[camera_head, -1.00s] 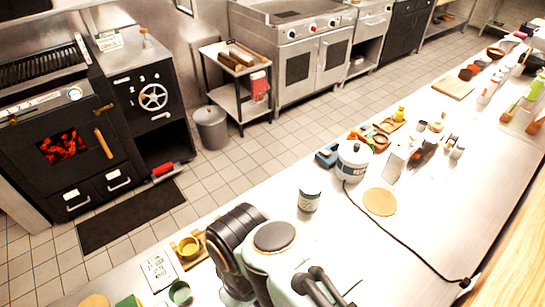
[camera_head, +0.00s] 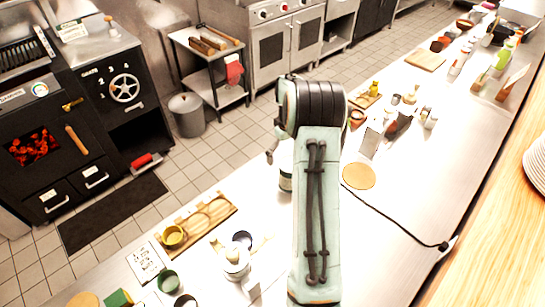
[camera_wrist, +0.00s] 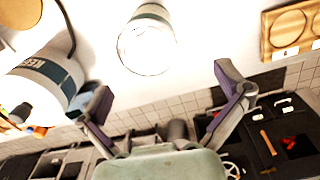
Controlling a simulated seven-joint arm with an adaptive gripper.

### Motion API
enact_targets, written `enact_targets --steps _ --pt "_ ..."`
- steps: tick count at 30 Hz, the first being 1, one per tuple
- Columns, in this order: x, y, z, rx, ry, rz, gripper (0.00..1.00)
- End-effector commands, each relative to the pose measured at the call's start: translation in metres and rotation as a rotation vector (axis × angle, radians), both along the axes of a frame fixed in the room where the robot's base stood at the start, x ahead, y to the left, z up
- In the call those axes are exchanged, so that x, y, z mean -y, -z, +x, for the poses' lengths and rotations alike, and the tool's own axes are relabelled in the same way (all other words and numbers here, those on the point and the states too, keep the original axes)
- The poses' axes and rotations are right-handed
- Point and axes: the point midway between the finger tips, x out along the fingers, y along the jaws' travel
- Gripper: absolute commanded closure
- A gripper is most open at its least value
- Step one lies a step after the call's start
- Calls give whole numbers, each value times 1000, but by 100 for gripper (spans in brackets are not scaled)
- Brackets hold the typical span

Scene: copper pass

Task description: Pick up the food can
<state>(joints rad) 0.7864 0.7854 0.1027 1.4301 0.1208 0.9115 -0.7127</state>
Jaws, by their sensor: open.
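The food can, a small white cylinder with a dark green band, stands on the steel counter. In the head view the food can (camera_head: 286,180) shows only as a sliver at the left edge of my arm, which hides the rest. In the wrist view the food can (camera_wrist: 147,42) lies ahead of my gripper, in line with the space between the fingers. My gripper (camera_wrist: 165,92) is open and empty, its two fingers spread wide and apart from the can. In the head view the gripper is mostly hidden behind my arm.
A larger white pot with a dark band (camera_wrist: 42,88) and a cord is close to the left finger in the wrist view. A wooden tray with round recesses (camera_head: 212,212) lies left of the can. A round tan mat (camera_head: 358,176) is right of my arm.

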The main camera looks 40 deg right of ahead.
Motion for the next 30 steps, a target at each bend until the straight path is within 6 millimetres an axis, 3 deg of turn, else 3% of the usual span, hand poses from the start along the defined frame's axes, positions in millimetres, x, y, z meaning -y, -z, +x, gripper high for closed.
enact_targets --steps 3,15,25,26,30 --pt "10 12 -13 -11 37 12 1" --pt "10 68 -13 -11 36 11 1" --pt "10 74 -13 -10 36 10 1" --pt "10 74 -13 -10 36 10 7" --pt "10 74 -13 -10 35 10 51"
